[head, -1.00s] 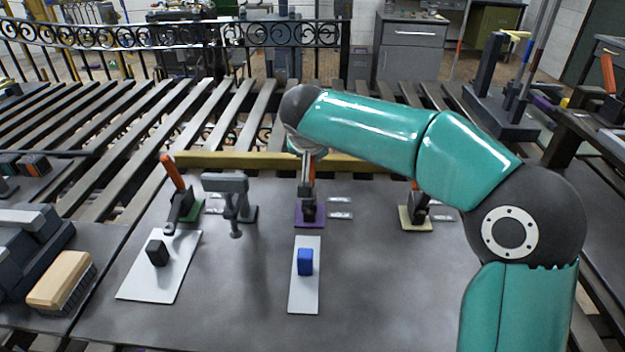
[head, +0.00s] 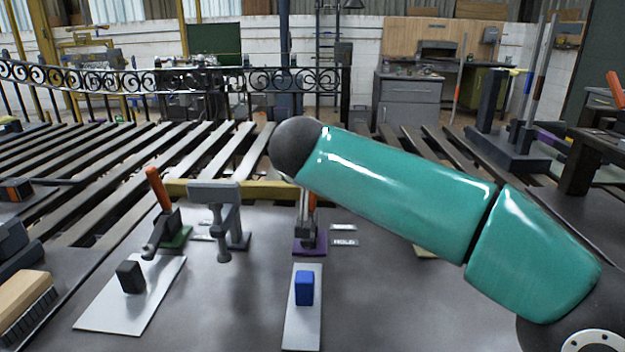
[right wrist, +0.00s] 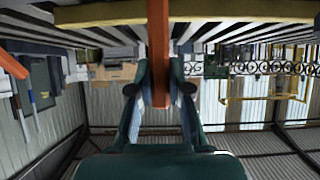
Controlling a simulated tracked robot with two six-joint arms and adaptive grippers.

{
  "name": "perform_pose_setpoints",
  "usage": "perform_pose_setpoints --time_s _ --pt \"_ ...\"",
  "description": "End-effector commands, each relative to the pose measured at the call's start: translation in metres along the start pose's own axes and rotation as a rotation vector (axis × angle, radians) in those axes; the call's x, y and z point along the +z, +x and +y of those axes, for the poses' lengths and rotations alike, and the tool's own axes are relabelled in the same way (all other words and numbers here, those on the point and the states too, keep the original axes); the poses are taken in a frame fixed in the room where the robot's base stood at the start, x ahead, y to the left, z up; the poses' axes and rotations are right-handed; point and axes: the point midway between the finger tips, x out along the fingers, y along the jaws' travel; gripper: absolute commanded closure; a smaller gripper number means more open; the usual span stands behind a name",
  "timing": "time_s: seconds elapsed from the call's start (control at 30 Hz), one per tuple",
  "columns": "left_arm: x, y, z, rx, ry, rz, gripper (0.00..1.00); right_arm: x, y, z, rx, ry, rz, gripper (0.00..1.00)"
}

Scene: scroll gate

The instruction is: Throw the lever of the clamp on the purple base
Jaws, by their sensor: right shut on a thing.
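The clamp on the purple base (head: 310,246) stands near the middle of the table in the head view. Its orange lever (head: 313,203) points up and is partly hidden behind my right wrist. My right gripper (right wrist: 160,92) is shut on this orange lever (right wrist: 158,45), which runs between its two fingers in the right wrist view. In the head view only a narrow part of that gripper (head: 303,198) shows beside the lever. A blue block (head: 304,288) stands on a pale plate (head: 302,333) in front of the clamp. My left gripper is out of view.
A clamp on a green base (head: 178,238) has its orange lever up, left of a grey clamp-like stand (head: 216,195). A black block (head: 130,277) sits on another pale plate (head: 110,318). A yellow bar (head: 260,190) runs behind. My right arm covers much of the right side.

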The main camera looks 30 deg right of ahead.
Motion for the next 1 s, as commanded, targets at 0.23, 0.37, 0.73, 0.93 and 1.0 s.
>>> perform_pose_setpoints --time_s 0.23,0.37,0.73,0.93,1.0 --pt "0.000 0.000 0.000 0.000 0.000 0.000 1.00 -0.001 -0.001 0.002 0.003 0.002 -0.001 0.78" --pt "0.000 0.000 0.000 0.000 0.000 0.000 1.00 -0.001 -0.001 0.001 0.002 0.001 -0.001 0.56" --pt "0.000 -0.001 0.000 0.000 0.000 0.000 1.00 0.000 -0.003 0.000 0.000 0.000 -0.001 0.56" --pt "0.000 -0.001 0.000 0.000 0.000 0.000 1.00 -0.001 -0.026 -0.001 -0.004 0.001 0.001 0.56" --pt "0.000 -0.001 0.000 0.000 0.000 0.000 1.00 -0.001 -0.039 -0.001 -0.004 0.001 0.002 0.56"
